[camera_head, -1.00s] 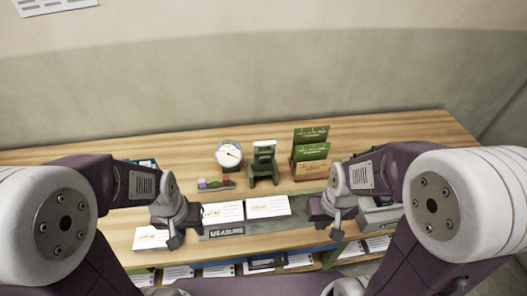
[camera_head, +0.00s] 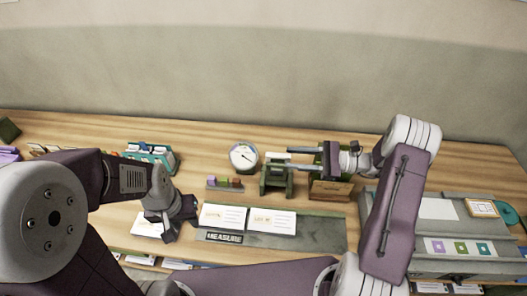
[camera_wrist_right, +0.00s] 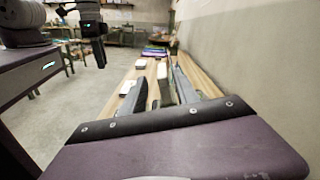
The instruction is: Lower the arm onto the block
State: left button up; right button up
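A small dark green press-like stand (camera_head: 277,182) stands on the wooden table in the middle of the head view. A white round dial gauge (camera_head: 243,156) stands just left of it. My right gripper (camera_head: 288,158) reaches in from the right at the height of the stand's top. Its two fingers are apart and point left, their tips over or beside the stand's top; contact cannot be told. In the right wrist view (camera_wrist_right: 163,88) the fingers are also spread, with a pale, partly hidden shape between them. My left gripper (camera_head: 178,218) hangs low over the table's front left; its fingertips are unclear.
White cards (camera_head: 272,220) lie on a grey mat (camera_head: 318,232) labelled MEASURE. A small tray of coloured blocks (camera_head: 225,184) sits left of the stand. A wooden holder (camera_head: 330,190) is behind my right gripper. A teal rack (camera_head: 152,156) stands back left.

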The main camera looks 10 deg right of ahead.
aim_at(268, 154)
jog(key=shift+w+a+r+p, duration=0.1)
jog(key=shift+w+a+p, duration=0.3)
jog(key=shift+a, duration=0.2)
jog(key=shift+w+a+p, duration=0.25)
jog(key=shift+a+p, duration=0.15)
jog(key=shift+a, duration=0.2)
jog(key=a, duration=0.2)
jog(key=a+p, duration=0.1)
jog(key=a, duration=0.3)
jog(key=shift+w+r+p, duration=0.1)
jog(key=shift+w+p, duration=0.15)
jog(key=shift+p, duration=0.05)
jog(key=shift+w, duration=0.1)
jog(key=shift+w+d+f, duration=0.1)
jog(key=shift+f, duration=0.1)
grip_shut()
jog(key=shift+r, duration=0.15)
